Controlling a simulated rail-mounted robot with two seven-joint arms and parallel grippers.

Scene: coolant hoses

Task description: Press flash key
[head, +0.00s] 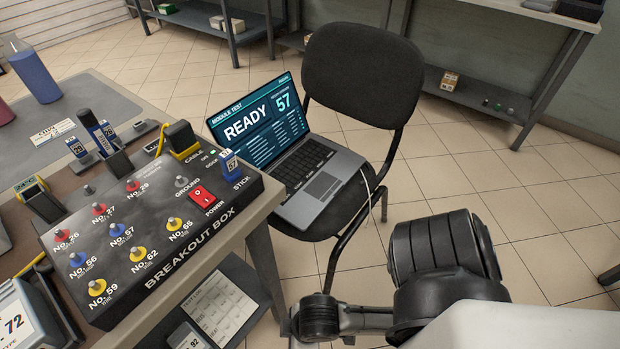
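An open laptop (322,185) rests on the seat of a black chair. Its screen (258,118) reads "MODULE TEST", "READY" and "57". Its dark keyboard (303,163) faces up and is uncovered; single key labels are too small to read, so I cannot pick out a flash key. Left of it, the breakout box (150,250) sits on a table, with a red power switch (209,202) and a stick marked 57 (230,162) at its STICK port. My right arm shows at the lower right, below the laptop and apart from it. Neither gripper's fingertips are visible.
The black chair backrest (360,75) rises behind the laptop. The table (265,205) ends left of the chair. A blue bottle (36,75) stands at the far left. Shelves line the back wall. Tiled floor (480,165) is clear right of the chair.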

